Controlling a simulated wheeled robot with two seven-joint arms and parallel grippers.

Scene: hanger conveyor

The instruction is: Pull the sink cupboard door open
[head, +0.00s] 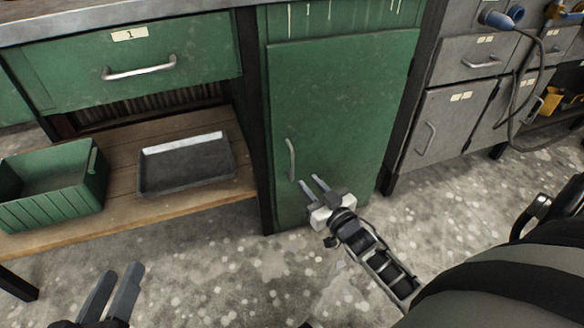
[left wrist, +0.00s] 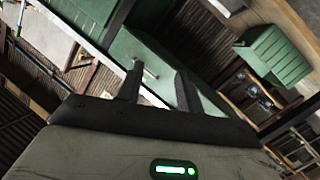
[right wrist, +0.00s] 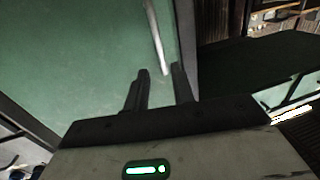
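The green cupboard door (head: 340,110) is shut and fills the middle of the head view. Its pale vertical handle (head: 291,160) is near the door's left edge. My right gripper (head: 309,184) is open and empty, just below and to the right of the handle, with its fingers pointing up and left. In the right wrist view the handle (right wrist: 156,42) lies beyond the gap between the fingertips (right wrist: 161,70), apart from them. My left gripper (head: 118,272) is open and empty at the lower left of the head view, away from the door.
A green drawer (head: 140,65) with a metal handle is at the upper left. Below it, a wooden shelf (head: 120,210) carries a green crate (head: 50,195) and a dark tray (head: 188,163). Grey cabinets (head: 445,125) and a hose stand to the right. The floor before the door is clear.

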